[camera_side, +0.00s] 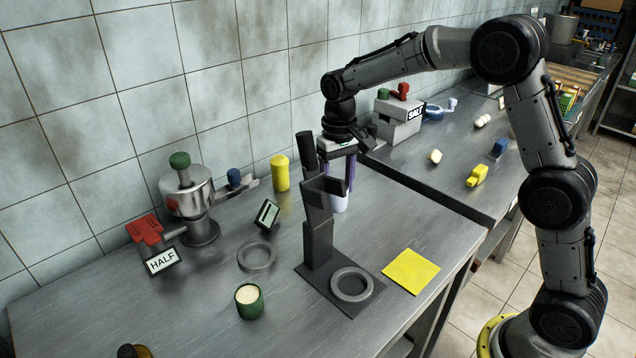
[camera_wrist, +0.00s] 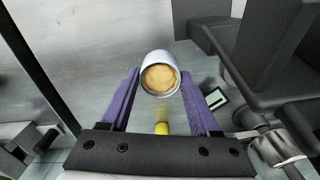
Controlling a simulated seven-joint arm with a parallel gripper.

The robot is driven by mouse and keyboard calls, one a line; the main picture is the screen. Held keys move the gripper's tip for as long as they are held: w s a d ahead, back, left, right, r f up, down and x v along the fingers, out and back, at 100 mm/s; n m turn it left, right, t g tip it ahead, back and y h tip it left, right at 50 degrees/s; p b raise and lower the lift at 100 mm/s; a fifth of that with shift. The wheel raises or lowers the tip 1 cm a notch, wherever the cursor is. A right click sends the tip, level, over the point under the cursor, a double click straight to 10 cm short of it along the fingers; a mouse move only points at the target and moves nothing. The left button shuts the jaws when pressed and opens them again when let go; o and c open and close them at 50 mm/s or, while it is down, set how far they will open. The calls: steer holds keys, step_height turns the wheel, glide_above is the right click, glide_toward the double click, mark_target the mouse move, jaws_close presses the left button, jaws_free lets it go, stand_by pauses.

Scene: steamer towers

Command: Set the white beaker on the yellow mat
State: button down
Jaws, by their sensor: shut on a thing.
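The white beaker (camera_side: 339,204) is behind the dark stand in the side view, with its upper part between my gripper's purple fingers. In the wrist view the beaker (camera_wrist: 147,62) shows a round mouth with tan contents inside. My gripper (camera_side: 337,188) points down and is shut on the beaker; its fingers flank the beaker in the wrist view (camera_wrist: 160,84). Whether the beaker's base touches the table cannot be told. The yellow mat (camera_side: 411,271) lies flat and bare near the table's right edge, to the right of the stand.
A green cup (camera_side: 249,303), another ring (camera_side: 257,256), a yellow shaker (camera_side: 280,174) and a metal grinder (camera_side: 190,195) stand left.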

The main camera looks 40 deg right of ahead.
steer(key=shift+s+d+m, duration=0.15)
steer(key=shift+s+m, duration=0.25)
steer(key=shift+s, duration=0.15)
steer(key=shift+w+n, duration=0.25)
steer(key=shift+n, duration=0.65)
steer(key=shift+f+n, duration=0.1)
steer(key=shift+n, duration=0.3)
steer(key=shift+s+f+n, duration=0.45)
steer(key=shift+s+n, duration=0.05)
steer(key=shift+n, duration=0.6)
steer(key=s+d+n, duration=0.1)
steer(key=s+n, duration=0.5)
steer(key=s, duration=0.3)
steer(key=s+d+n, duration=0.2)
steer(key=s+n, duration=0.5)
steer(key=s, duration=0.1)
steer(key=shift+s+d, duration=0.25)
steer(key=shift+s, duration=0.15)
steer(key=shift+f, duration=0.2)
steer(key=shift+f, duration=2.95)
